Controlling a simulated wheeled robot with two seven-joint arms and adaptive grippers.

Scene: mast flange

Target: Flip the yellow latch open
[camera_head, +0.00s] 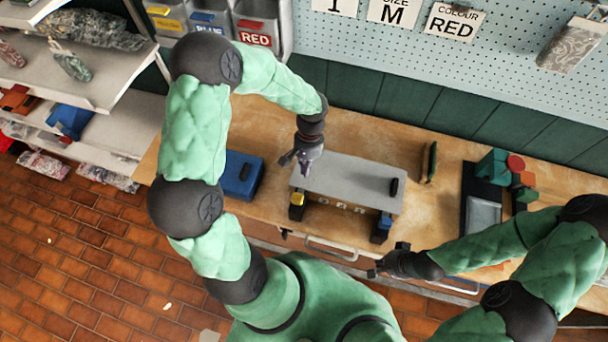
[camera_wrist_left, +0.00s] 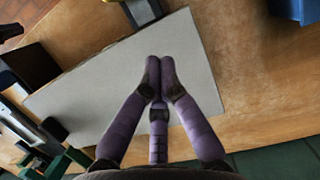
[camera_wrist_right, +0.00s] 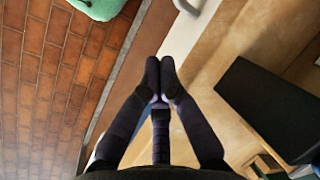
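The yellow latch (camera_head: 297,199) is a small yellow block on a dark mount at the front left of a grey-topped box or bench (camera_head: 345,183). A blue latch (camera_head: 384,223) sits at its front right. My left gripper (camera_head: 302,170) hovers over the left end of the grey top, behind the yellow latch and apart from it. In the left wrist view its fingertips (camera_wrist_left: 160,63) meet, with nothing between them, above the grey top. I cannot make out the yellow latch there. My right gripper (camera_head: 374,271) is in front of the worktop; its fingertips (camera_wrist_right: 160,63) meet, empty.
A blue box (camera_head: 240,175) stands left of the grey top. A cucumber-like object (camera_head: 430,162), a dark tray (camera_head: 482,208) and coloured blocks (camera_head: 515,170) are to the right. A drawer handle (camera_head: 333,248) runs along the worktop front.

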